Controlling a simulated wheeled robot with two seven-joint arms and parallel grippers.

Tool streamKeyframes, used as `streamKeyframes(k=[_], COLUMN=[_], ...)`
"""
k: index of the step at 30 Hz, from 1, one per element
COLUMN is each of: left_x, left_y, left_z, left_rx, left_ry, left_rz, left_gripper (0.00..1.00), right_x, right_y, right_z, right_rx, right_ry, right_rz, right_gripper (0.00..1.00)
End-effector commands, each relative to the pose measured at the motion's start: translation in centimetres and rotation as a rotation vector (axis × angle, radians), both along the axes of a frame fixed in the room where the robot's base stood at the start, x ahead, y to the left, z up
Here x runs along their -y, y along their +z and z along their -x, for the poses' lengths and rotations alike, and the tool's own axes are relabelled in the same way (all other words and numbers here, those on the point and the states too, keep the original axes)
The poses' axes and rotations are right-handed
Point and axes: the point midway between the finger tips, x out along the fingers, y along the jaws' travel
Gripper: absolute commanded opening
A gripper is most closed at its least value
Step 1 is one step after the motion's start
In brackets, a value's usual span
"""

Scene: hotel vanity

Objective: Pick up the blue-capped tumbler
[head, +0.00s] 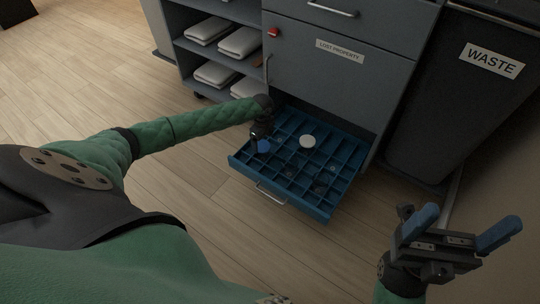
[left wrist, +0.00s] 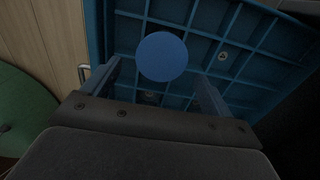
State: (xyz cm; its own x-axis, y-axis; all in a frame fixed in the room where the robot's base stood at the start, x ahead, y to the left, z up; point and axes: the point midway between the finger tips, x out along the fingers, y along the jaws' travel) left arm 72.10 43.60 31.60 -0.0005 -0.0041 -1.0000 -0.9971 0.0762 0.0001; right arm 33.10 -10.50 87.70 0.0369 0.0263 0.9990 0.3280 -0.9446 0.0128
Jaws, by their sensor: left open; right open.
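The blue-capped tumbler (head: 264,146) stands in a compartment of the open blue drawer, near its left side. In the left wrist view its round blue cap (left wrist: 162,57) shows from above, just beyond and between my left fingers; its body is hidden. My left gripper (head: 262,135) is over the drawer beside the cap. It is open, with a finger on each side, and it also shows in the left wrist view (left wrist: 158,88). My right gripper (head: 458,234) is open and empty at the lower right, away from the drawer.
The blue divided drawer (head: 324,208) is pulled out under the "Lost property" front (head: 340,75). A white-capped item (head: 307,141) stands in it, with several small dark items. Folded towels (head: 239,42) lie on shelves at the left. A waste bin (head: 450,110) stands at the right.

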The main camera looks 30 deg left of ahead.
Motion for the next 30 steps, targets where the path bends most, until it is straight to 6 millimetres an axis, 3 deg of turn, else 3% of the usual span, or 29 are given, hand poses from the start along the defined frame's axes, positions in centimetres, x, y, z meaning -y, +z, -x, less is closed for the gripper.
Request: streamKeyframes(k=[4, 14, 24, 30], left_x=[-1.0, -0.9, -0.6, -0.6], left_y=[-0.5, -3.1, -7.2, -7.7], left_z=[-0.4, -0.3, 0.0, 0.0], left_rx=[-0.001, -0.001, -0.001, -0.001], left_ry=[-0.003, -0.004, -0.002, -0.003], left_rz=[-0.004, -0.004, -0.003, -0.004], left_gripper=[0.86, 0.86, 0.86, 0.86], right_x=[0.1, 0.0, -0.5, -0.5], right_y=[-0.3, -0.6, -1.3, -1.2], right_z=[0.6, 0.5, 0.4, 0.4], right_rx=[0.035, 0.038, 0.041, 0.04], right_ry=[0.004, 0.018, 0.049, 0.054], right_rz=[-0.011, -0.02, -0.036, -0.04], right_gripper=[0.8, 0.8, 0.8, 0.8])
